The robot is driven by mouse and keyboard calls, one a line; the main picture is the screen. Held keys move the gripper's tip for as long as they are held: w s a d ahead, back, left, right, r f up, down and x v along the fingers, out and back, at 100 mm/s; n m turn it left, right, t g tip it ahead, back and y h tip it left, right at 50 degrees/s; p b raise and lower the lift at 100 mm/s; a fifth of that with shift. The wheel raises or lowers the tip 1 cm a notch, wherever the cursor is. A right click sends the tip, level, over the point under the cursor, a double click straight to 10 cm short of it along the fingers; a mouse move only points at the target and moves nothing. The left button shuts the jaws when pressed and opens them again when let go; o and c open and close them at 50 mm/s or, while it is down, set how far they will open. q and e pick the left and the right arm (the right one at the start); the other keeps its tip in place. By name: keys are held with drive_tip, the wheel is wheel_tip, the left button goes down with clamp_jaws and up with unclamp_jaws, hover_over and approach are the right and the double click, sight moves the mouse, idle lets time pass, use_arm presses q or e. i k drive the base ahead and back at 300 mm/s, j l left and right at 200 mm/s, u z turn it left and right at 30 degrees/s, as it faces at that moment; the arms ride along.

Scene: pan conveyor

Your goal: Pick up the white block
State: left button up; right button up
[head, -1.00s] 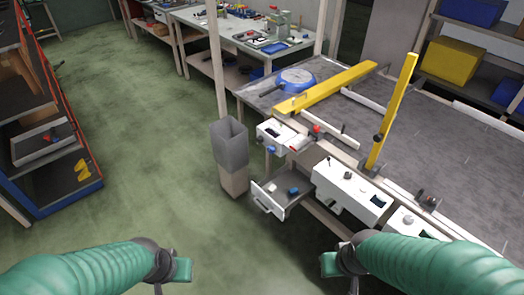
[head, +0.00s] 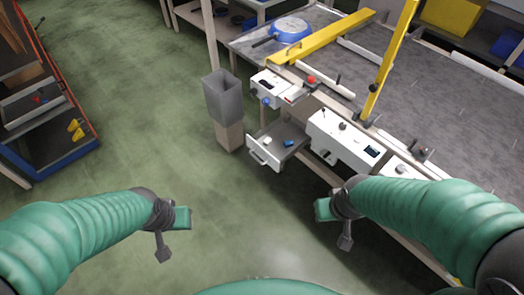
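A small white block (head: 266,140) lies in the open drawer (head: 264,156) at the front of the workbench, beside a small blue block (head: 288,143). My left gripper (head: 172,232) is over the green floor, to the left of the drawer and nearer to me. My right gripper (head: 334,226) is nearer to me than the drawer and to its right in the picture. Both grippers are apart from the blocks, and nothing shows in either. Whether their fingers are open or shut is unclear.
A grey bin (head: 222,98) stands left of the drawer. White control boxes (head: 343,140) line the bench front, on both sides of the drawer. A blue pan (head: 291,29) and yellow bars (head: 322,37) are on the bench. Floor to the left is clear; a shelf (head: 60,147) stands far left.

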sight(267, 142)
drive_tip(key=i+j, duration=0.2)
drive_tip(key=i, duration=0.25)
drive_tip(key=i+j, duration=0.25)
drive_tip(key=i, duration=0.2)
drive_tip(key=i+j, duration=0.2)
drive_tip(key=i, duration=0.25)
drive_tip(key=i+j, duration=0.2)
drive_tip(key=i, duration=0.25)
drive_tip(key=z, duration=0.05)
